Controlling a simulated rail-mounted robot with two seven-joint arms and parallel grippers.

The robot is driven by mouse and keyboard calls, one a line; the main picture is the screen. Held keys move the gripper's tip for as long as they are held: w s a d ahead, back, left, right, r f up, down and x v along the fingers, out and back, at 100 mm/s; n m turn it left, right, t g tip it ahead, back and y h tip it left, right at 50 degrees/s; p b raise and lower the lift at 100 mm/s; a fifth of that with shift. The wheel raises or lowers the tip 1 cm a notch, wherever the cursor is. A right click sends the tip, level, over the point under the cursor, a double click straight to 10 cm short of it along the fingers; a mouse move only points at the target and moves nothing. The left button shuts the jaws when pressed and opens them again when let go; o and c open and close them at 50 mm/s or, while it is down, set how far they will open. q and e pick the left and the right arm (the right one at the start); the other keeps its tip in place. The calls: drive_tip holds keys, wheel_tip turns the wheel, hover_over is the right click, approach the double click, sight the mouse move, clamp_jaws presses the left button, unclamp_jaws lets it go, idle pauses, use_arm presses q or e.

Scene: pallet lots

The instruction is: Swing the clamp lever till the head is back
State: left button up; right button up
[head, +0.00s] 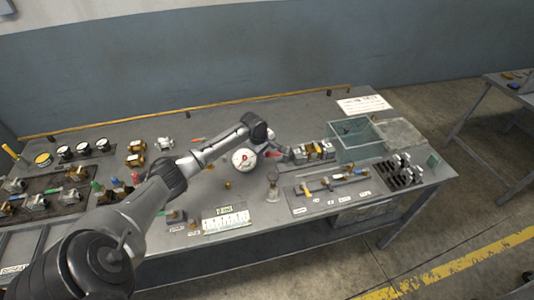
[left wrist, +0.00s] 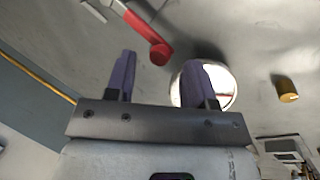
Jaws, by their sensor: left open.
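The red clamp lever (head: 273,155) lies just right of a white round dial on the bench in the head view. In the left wrist view the red lever (left wrist: 138,28) comes in from the top, its rounded end just beyond the gap between my fingers. My left gripper (head: 284,152) is at the lever in the head view, partly hard to make out. In the left wrist view my left gripper (left wrist: 160,62) is open, with nothing between its fingers. The clamp head cannot be made out clearly. My right gripper is not in view.
The white dial (head: 243,161) stands close by; in the left wrist view the dial (left wrist: 222,86) is partly behind one finger. A brass cylinder (left wrist: 287,90) is to its right. A brass-and-grey fixture (head: 316,151) and a glass-sided bin (head: 356,138) stand to the right.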

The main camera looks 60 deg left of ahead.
use_arm(q)
drive_tip(key=shift+x, duration=0.9)
clamp_jaws()
